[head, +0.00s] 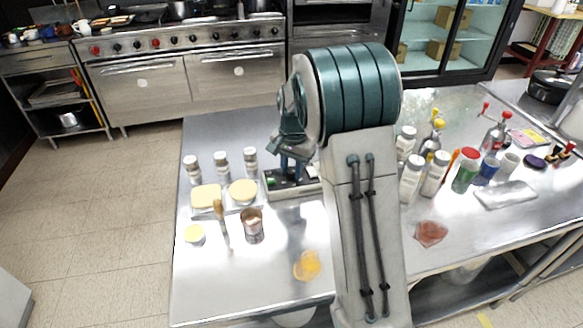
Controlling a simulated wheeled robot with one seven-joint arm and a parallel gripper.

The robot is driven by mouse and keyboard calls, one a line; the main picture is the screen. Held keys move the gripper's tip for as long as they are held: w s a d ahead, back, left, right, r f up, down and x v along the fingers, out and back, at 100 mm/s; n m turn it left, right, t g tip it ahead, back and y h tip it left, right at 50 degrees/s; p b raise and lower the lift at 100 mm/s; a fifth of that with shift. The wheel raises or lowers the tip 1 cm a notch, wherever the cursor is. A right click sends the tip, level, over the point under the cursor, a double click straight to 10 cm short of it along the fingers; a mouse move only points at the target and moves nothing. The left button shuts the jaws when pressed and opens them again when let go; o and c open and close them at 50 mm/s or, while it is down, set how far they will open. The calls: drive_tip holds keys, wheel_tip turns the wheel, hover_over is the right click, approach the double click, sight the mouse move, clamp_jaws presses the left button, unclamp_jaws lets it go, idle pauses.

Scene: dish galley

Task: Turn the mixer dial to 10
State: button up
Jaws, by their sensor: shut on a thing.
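The mixer (308,189), a low box with a dark top and a pale rim, sits on the steel table, partly hidden behind my arm. My gripper (290,177) points down at its top and is shut on the dial. The dial itself is hidden by the fingers and too small to make out, so its number cannot be read.
Left of the mixer stand several white-capped jars (221,162) and a tray (229,209) with two yellow pieces. Bottles (411,177) crowd right of my arm.

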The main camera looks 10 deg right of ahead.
sight(293, 172)
idle(0.4)
drive_tip(key=o, duration=1)
wheel_tip(293, 172, up, 14)
drive_tip(key=shift+s+d, duration=0.2)
drive_tip(key=s+f+n+t, duration=0.1)
drive_tip(key=s+n, duration=0.3)
drive_tip(key=s, duration=0.9)
drive_tip(key=s+f+n+t, duration=0.1)
drive_tip(key=s+f+n, duration=0.2)
drive_tip(key=s, duration=1.1)
drive_tip(key=shift+a+f+n+t, duration=0.3)
drive_tip(key=shift+f+n+t, duration=0.1)
drive_tip(key=shift+n, duration=0.2)
